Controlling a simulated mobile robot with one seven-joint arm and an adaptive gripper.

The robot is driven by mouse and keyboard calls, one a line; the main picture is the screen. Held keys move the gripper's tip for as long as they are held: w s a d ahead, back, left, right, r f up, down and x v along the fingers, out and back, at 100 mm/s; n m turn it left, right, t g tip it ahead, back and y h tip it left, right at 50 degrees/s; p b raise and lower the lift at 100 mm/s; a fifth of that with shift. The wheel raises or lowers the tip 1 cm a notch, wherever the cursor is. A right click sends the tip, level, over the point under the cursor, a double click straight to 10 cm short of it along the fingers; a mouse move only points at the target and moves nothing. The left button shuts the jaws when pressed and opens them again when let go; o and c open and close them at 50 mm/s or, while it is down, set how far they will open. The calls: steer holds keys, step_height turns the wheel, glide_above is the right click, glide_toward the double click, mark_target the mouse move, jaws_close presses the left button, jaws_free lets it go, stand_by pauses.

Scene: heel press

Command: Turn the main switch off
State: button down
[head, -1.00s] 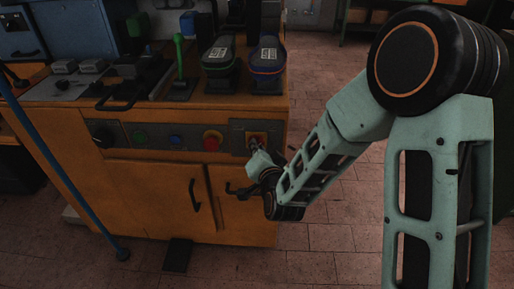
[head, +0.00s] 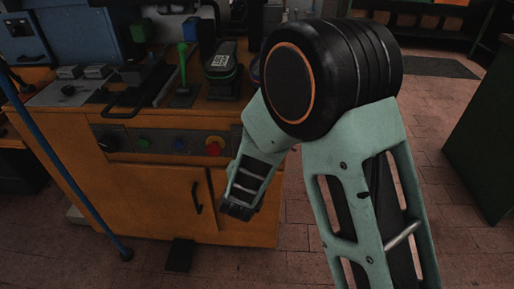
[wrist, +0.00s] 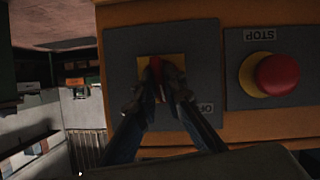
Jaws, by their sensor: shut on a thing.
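The main switch has a red handle (wrist: 156,68) on a yellow plate, set in a dark grey panel (wrist: 122,60) in the wrist view. The handle stands close to upright in that picture. A partly covered upside-down label, seemingly "OFF", sits beside my gripper. My gripper (wrist: 158,90) is shut on the red handle, one finger on each side. The fingers hide the handle's lower part. In the head view my arm covers both the switch and my gripper.
The red stop button (wrist: 277,74) on a yellow base is close to the right of the switch in the wrist view; it also shows in the head view (head: 214,147). The orange cabinet (head: 150,195) has a dark door handle (head: 196,195). A blue pole (head: 65,160) stands at left.

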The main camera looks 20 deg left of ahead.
steer(key=shift+a+n+t+h+p, duration=0.1)
steer(key=shift+n+t+h+p, duration=0.25)
steer(key=shift+n+h+p, duration=0.65)
steer(key=shift+a+n+t+h+p, duration=0.1)
steer(key=shift+n+t+h+p, duration=0.35)
steer(key=shift+n+p, duration=1.05)
steer(key=shift+f, duration=0.1)
steer(key=c, duration=2)
jaws_free()
steer(key=shift+s, duration=0.15)
steer(key=v, duration=1.2)
